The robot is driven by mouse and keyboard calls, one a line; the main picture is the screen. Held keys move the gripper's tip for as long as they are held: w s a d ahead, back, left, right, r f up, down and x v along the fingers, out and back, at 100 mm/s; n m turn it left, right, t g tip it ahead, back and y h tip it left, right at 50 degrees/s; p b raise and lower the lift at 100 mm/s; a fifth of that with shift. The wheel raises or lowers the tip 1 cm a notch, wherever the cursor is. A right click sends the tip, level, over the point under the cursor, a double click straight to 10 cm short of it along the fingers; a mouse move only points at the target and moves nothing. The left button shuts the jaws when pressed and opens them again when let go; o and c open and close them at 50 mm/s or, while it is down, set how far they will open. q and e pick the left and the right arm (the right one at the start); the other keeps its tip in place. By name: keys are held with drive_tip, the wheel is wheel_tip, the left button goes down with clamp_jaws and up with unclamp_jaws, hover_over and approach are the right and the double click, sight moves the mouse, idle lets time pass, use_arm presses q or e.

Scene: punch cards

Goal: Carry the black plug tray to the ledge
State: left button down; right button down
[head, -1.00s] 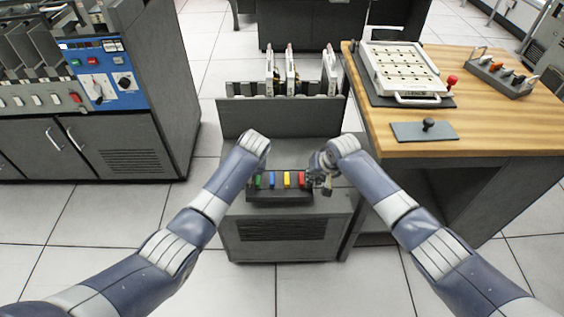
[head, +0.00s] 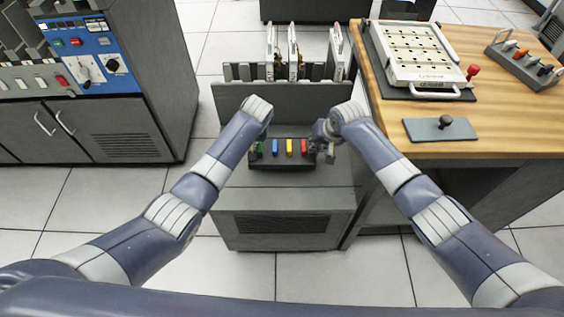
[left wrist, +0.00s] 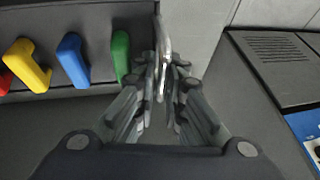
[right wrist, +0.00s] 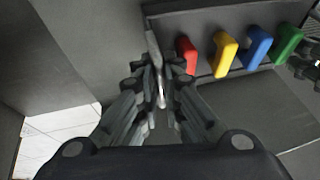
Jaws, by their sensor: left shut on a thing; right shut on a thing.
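The black plug tray (head: 282,163) is in the middle of the head view, with a row of red, yellow, blue and green plugs. It looks level, over or on the low grey ledge (head: 290,196) of the cabinet, close to the upright panel; I cannot tell whether it touches the ledge. My left gripper (left wrist: 163,85) is shut on the metal handle at the tray's green-plug end; in the head view my arm mostly hides it. My right gripper (right wrist: 158,85) is shut on the handle (right wrist: 153,48) at the red-plug end.
The grey upright panel (head: 240,103) with card units (head: 293,52) stands behind the tray. A console (head: 90,70) stands at left.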

use_arm(q)
drive_tip(key=shift+a+f, duration=0.15)
use_arm(e)
drive_tip(key=shift+w, duration=0.15)
